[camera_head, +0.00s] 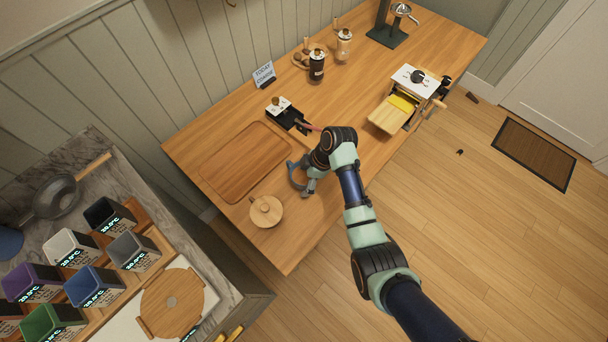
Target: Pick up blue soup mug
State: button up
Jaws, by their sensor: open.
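The blue mug (293,173) is on the wooden table, right of the wooden tray. Only part of its blue rim and side shows; my gripper and wrist hide the rest. My gripper (309,186) is at the right side of the mug, pointing down, with its jaws open. The fingertips overlap the mug in this view, so I cannot tell whether they touch it.
The empty tray (245,160) lies left. A black holder (284,112) is behind. A wooden-drawer machine (402,105) stands right. Several coloured square cups fill the left counter.

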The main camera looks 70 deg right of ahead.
jog(key=shift+c, duration=0.2)
jog(key=c, duration=1.2)
jog(key=shift+r, duration=0.1)
notch_tip(320, 180, up, 20)
jog(key=p, duration=0.7)
jog(key=shift+p, duration=0.35)
